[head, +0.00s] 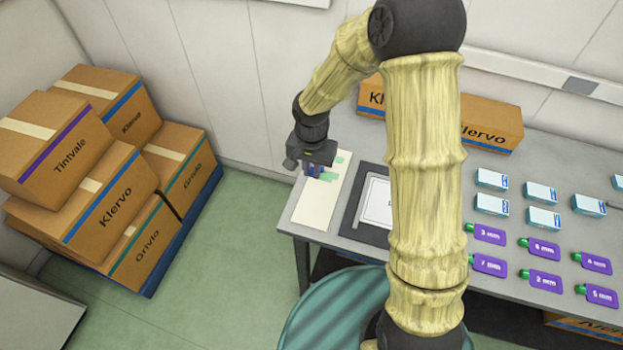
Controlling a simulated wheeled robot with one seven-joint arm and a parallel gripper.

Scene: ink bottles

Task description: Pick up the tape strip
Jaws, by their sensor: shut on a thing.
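My gripper (313,171) is at the left end of the table, low over a cream board (314,209). It is shut on a green tape strip (329,176), which shows just right of the fingers. Another bit of green (342,157) shows on the board a little behind. The fingers hide part of the strip, and I cannot tell whether the strip is clear of the board.
A dark tray with a white sheet (375,204) lies right of the board. Klervo cartons (495,126) are at the back. Stacked cartons (100,205) stand on the floor at left.

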